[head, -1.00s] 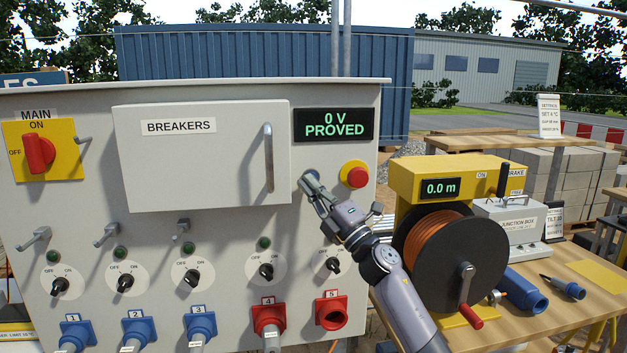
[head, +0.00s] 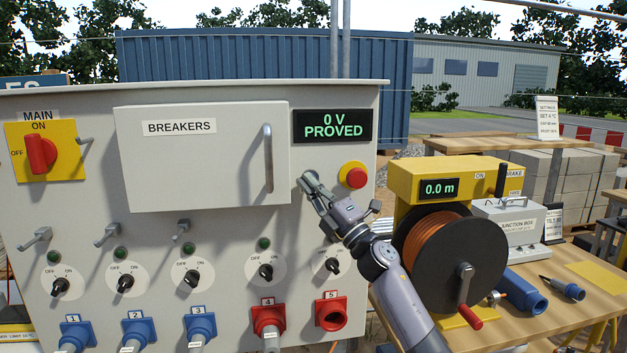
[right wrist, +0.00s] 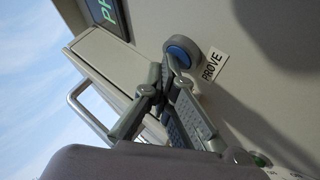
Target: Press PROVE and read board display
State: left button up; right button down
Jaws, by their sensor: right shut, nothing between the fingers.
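The board display (head: 333,126) reads "0 V PROVED" in green at the board's upper right. My right gripper (head: 306,181) is shut and empty, with its fingertips at the board just below the display. In the right wrist view, the blue PROVE button (right wrist: 180,54) in its grey ring sits at the tips of my right gripper (right wrist: 170,66), beside the PROVE label (right wrist: 213,65). I cannot tell whether the tips touch the button. In the head view my gripper hides the button. My left gripper is not in view.
A red stop button (head: 355,175) on a yellow base is just right of my gripper. The breaker door (head: 200,170) with its handle is shut to the left. An orange cable reel (head: 445,255) stands on the bench (head: 590,262) at the right, near my arm.

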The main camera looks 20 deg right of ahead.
jog(key=shift+w+d+r, duration=0.15)
jog(key=shift+d+r, duration=0.2)
jog(key=shift+d, duration=0.05)
jog(key=shift+a+f, duration=0.3)
jog(key=shift+f, duration=0.55)
jog(key=s, duration=0.1)
jog(key=s+p, duration=0.1)
jog(key=s, duration=0.1)
jog(key=s+a+p, duration=0.1)
jog(key=s, duration=0.1)
jog(key=shift+s+a+f, duration=0.1)
jog(key=shift+s+f, duration=0.05)
jog(key=shift+f, duration=0.1)
dwell(0.4)
